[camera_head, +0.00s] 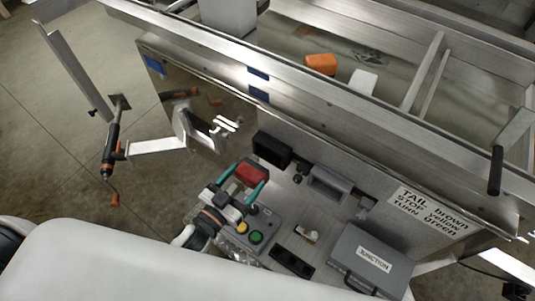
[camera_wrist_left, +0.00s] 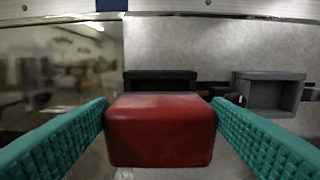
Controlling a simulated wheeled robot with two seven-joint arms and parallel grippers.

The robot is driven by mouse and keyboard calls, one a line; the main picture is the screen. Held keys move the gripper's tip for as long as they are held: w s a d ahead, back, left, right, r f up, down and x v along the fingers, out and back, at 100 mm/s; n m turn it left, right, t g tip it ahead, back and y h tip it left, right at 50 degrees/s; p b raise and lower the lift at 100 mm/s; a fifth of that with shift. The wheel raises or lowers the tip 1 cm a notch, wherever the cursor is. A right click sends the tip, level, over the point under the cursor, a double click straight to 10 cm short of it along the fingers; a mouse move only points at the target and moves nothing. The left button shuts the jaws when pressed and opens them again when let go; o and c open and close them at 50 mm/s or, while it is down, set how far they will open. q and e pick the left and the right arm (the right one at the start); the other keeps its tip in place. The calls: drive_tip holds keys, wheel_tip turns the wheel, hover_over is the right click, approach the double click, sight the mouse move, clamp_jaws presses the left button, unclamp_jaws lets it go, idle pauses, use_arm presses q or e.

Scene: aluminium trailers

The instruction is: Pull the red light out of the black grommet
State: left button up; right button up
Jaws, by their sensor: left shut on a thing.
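The red light (camera_head: 250,174) is a rounded red block in front of the trailer's rear panel. My left gripper (camera_head: 251,175) has its teal fingers on either side of the light and is shut on it. In the left wrist view the light (camera_wrist_left: 160,130) fills the middle between the two fingers. The black grommet (camera_head: 271,149) is a dark rectangular frame on the panel just behind the light. In the left wrist view only the grommet's upper part (camera_wrist_left: 160,78) shows above the light. The light appears to stand clear in front of it. My right gripper is not in view.
A grey open housing (camera_head: 327,184) is right of the grommet. Below are a control box with green and yellow buttons (camera_head: 256,237), a black tray (camera_head: 292,263) and a grey junction case (camera_head: 368,262). A wiring label (camera_head: 428,212) is on the panel. A metal bracket (camera_head: 158,146) juts out left.

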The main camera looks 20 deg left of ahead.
use_arm(q)
drive_tip(key=shift+p+v, duration=0.3)
drive_tip(key=shift+v, duration=1.55)
